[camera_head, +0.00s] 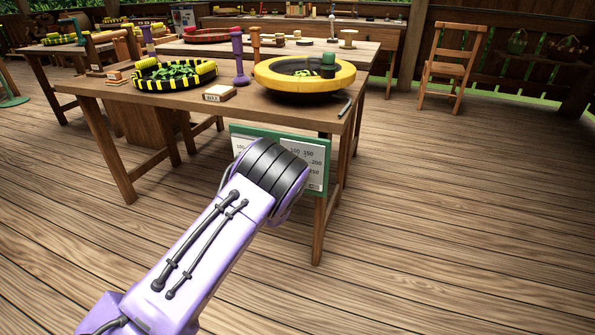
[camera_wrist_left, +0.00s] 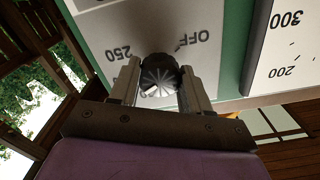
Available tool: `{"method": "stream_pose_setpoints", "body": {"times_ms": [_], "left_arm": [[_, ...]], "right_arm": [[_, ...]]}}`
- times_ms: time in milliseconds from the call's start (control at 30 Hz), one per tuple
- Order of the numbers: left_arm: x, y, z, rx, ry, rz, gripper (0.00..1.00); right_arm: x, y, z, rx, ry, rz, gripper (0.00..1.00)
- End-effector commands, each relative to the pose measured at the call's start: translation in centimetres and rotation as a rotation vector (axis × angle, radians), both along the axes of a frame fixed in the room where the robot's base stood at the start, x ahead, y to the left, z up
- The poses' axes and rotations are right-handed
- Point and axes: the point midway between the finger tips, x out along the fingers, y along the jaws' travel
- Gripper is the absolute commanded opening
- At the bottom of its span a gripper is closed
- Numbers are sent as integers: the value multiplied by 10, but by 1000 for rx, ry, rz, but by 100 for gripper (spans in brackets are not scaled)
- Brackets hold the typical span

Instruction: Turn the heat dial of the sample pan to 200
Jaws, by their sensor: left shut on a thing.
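In the left wrist view my left gripper (camera_wrist_left: 160,70) is shut on a dark ribbed dial (camera_wrist_left: 160,76), one finger on each side. The dial sits on a white panel (camera_wrist_left: 104,32) with "250" printed left of it and "OFF" to its upper right. A pale mark shows on the dial's lower left; which number it points at cannot be told. In the head view my left arm hides the gripper, the dial and part of the green-edged control board (camera_head: 240,131) at the table's front. My right gripper is not in view.
A second white panel (camera_wrist_left: 290,65) with "300" and "200" lies beside the first. On the table (camera_head: 120,92) stand a yellow pan (camera_head: 272,84), a striped black-and-yellow pan (camera_head: 205,68) with green contents and a small sign (camera_head: 219,93).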

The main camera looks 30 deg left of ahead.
Motion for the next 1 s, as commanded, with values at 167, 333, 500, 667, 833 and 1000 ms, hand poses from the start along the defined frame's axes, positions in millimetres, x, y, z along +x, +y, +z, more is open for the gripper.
{"method": "stream_pose_setpoints", "body": {"times_ms": [167,333,500,667,833,1000], "left_arm": [[-1,1,-2,101,27,1,17],[-1,0,-2,165,43,0,17],[-1,1,-1,198,51,2,17],[-1,1,-1,207,54,2,17],[-1,1,-1,208,54,2,17],[-1,1,-1,207,54,2,57]], "right_arm": [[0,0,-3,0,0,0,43],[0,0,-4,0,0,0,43],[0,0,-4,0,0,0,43],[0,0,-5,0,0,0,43],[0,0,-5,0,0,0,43],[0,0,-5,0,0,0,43]]}}
